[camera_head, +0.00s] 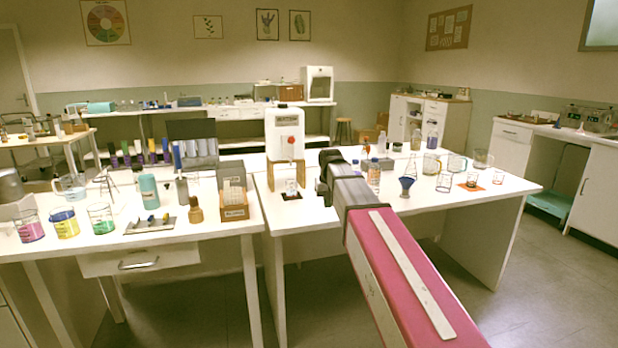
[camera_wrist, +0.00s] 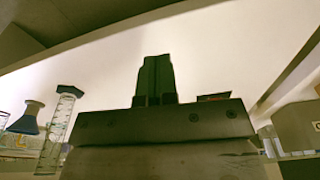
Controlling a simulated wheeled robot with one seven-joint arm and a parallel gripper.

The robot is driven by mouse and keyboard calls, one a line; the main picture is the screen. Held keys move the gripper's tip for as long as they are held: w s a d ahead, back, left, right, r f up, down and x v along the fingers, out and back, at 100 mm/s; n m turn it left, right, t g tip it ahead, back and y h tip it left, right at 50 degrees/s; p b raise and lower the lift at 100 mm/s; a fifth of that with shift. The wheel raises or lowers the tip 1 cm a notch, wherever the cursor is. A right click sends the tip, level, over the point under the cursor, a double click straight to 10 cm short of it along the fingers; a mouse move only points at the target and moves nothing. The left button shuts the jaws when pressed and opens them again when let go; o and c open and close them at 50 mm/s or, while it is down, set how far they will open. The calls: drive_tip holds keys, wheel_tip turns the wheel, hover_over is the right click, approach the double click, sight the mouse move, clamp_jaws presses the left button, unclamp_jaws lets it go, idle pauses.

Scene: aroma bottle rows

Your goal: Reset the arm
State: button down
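My arm reaches out over the right white table (camera_head: 440,205), its pink link running from the lower right of the head view. My gripper is at the far end of the arm, mostly hidden behind the dark wrist in that view. In the wrist view my gripper (camera_wrist: 156,78) shows two dark green fingers pressed together, with nothing seen between them. Pale, blank background lies beyond the fingertips. A blue-topped measuring cylinder (camera_wrist: 60,125) and a blue conical vessel (camera_wrist: 27,122) appear to the left of my gripper, apart from it.
A white dispenser (camera_head: 285,135) on a wooden stand is left of my wrist. A blue funnel-like vessel (camera_head: 406,186), a clear bottle (camera_head: 374,176) and several beakers stand to the right. The left table holds bottles, coloured beakers and a wooden box (camera_head: 234,212). The floor at right is clear.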

drive_tip(key=s+d+f+m, duration=0.1)
drive_tip(key=s+d+f, duration=0.5)
drive_tip(key=s+f, duration=0.6)
drive_tip(key=s+d+f+m+g, duration=0.1)
drive_tip(key=s+d+f, duration=0.5)
drive_tip(key=s+f, duration=0.6)
wheel_tip(320, 180, down, 2)
drive_tip(key=shift+f, duration=0.15)
